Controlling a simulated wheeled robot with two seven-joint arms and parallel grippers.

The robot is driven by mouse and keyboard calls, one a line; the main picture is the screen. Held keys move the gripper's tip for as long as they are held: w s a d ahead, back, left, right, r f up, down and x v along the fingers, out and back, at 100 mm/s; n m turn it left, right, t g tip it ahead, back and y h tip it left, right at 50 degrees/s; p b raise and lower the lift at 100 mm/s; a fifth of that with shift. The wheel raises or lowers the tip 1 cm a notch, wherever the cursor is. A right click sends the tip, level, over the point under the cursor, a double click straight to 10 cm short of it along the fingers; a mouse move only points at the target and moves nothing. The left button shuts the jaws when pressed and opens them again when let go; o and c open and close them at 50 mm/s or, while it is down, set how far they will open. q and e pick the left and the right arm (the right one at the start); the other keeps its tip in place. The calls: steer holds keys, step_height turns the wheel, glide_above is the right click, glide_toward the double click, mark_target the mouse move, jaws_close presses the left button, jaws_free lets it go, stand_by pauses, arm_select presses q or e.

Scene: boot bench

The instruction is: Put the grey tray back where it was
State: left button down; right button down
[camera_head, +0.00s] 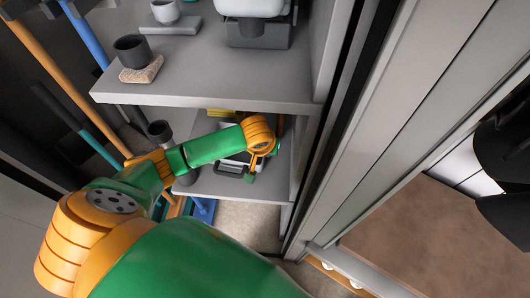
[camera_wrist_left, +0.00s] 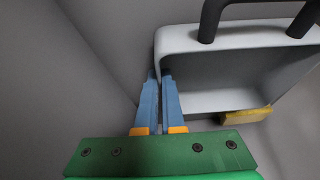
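The light grey tray (camera_wrist_left: 215,100) has raised walls and a black handle (camera_wrist_left: 255,8) in the left wrist view. In the head view the tray (camera_head: 236,158) shows only partly on the lower shelf (camera_head: 225,187), behind my left forearm and wrist. My left gripper (camera_wrist_left: 160,78) has its two blue fingers close together at the tray's left wall, one on each side of the wall's end. It looks shut on that wall. The fingertips are hidden in the head view. My right gripper is not in view.
A yellow block (camera_wrist_left: 247,116) lies beside the tray. A dark cup (camera_head: 160,132) stands left on the lower shelf. The upper shelf (camera_head: 215,85) overhangs my arm and holds a dark pot (camera_head: 132,50). Long-handled tools stand at left; a cabinet side panel (camera_head: 318,60) bounds the right.

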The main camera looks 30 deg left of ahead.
arm_select(q)
steer(key=c, duration=1.4)
jaws_free()
steer(key=o, duration=0.4)
steer(key=shift+c, duration=0.2)
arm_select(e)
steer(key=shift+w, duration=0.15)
